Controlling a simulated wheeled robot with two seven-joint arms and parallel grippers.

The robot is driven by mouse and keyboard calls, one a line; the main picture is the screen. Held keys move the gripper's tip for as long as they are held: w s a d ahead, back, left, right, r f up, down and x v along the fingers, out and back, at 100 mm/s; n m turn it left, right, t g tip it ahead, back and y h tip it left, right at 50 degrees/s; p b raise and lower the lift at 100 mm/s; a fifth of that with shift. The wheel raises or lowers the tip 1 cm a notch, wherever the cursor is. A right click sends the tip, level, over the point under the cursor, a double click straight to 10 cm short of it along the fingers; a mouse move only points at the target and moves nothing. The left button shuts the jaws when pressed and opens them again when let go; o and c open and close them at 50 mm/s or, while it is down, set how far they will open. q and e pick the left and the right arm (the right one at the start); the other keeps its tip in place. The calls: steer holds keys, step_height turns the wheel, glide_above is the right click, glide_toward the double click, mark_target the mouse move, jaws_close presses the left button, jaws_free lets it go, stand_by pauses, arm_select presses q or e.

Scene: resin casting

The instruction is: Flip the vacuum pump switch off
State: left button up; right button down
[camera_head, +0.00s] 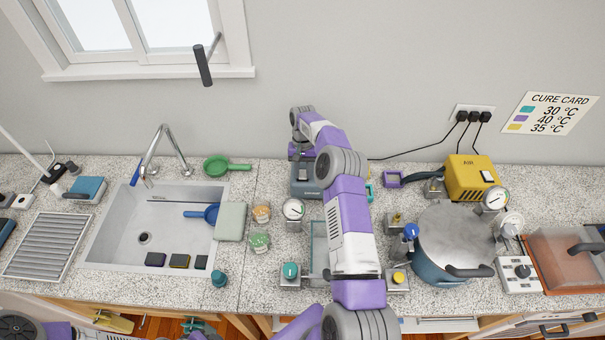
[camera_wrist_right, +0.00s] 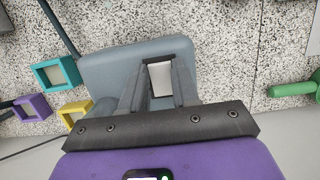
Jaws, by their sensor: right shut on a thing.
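The vacuum pump (camera_head: 304,190) is a blue-grey box on the counter behind the glass chamber, partly hidden by my right arm. In the right wrist view the pump (camera_wrist_right: 105,68) lies under my right gripper (camera_wrist_right: 163,88). Its switch (camera_wrist_right: 160,77), a pale rocker in a black frame, sits between the two fingers, which are shut on it. Which way the rocker is tilted cannot be told. In the head view my right gripper (camera_head: 301,155) points down at the pump. My left gripper is out of view; only parts of that arm show at the lower left.
A yellow AIR box (camera_head: 470,180) with its own switch stands at the back right, behind a blue pot (camera_head: 440,278) with a grey lid. A glass chamber (camera_head: 318,245) stands in front of the pump. Small coloured frames (camera_wrist_right: 55,75) lie beside the pump. The sink (camera_head: 120,215) is left.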

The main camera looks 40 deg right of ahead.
mark_target(303, 173)
steer(key=shift+d+r, duration=0.1)
stand_by(0.3)
steer(key=c, duration=0.8)
jaws_free()
steer(key=shift+c, duration=0.2)
steer(key=v, duration=0.5)
steer(key=shift+w+r, duration=0.1)
steer(key=shift+r, duration=0.05)
steer(key=shift+p+v, duration=0.7)
steer(key=shift+v, duration=0.35)
